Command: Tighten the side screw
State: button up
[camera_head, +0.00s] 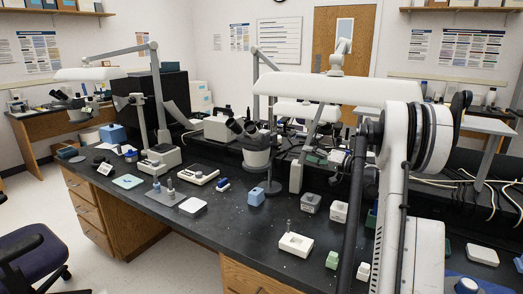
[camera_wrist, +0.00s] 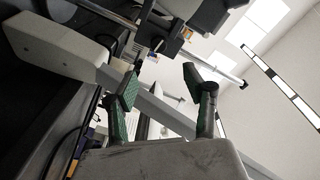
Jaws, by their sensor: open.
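I cannot pick out the side screw for certain in either view. In the head view, a white block (camera_head: 296,244) near the bench's front edge has a small upright metal post (camera_head: 289,226) at its back. Two small metal posts (camera_head: 163,188) stand on a grey plate further left. My gripper (camera_wrist: 163,82) shows in the wrist view with its two green-padded fingers spread apart and nothing between them. The gripper is not clearly seen in the head view, where my white arm is at the right.
The dark bench (camera_head: 235,222) has clear patches at its front. A microscope (camera_head: 255,145) stands mid-bench. A blue block (camera_head: 256,196), a grey box (camera_head: 311,203) and small green and white blocks lie around. A white lamp arm (camera_head: 300,87) hangs above. A chair (camera_head: 30,252) is at left.

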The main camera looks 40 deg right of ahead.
aim_at(280, 147)
jog(key=b+x, duration=0.1)
jog(key=x, duration=1.2)
jog(key=shift+w+f, duration=0.1)
jog(key=shift+w, duration=0.15)
jog(key=c, duration=1.1)
jog(key=shift+c, duration=0.2)
jog(key=shift+m, duration=0.3)
jog(key=shift+d+m+g, duration=0.1)
jog(key=shift+m+g, duration=0.3)
jog(key=shift+m, duration=2.2)
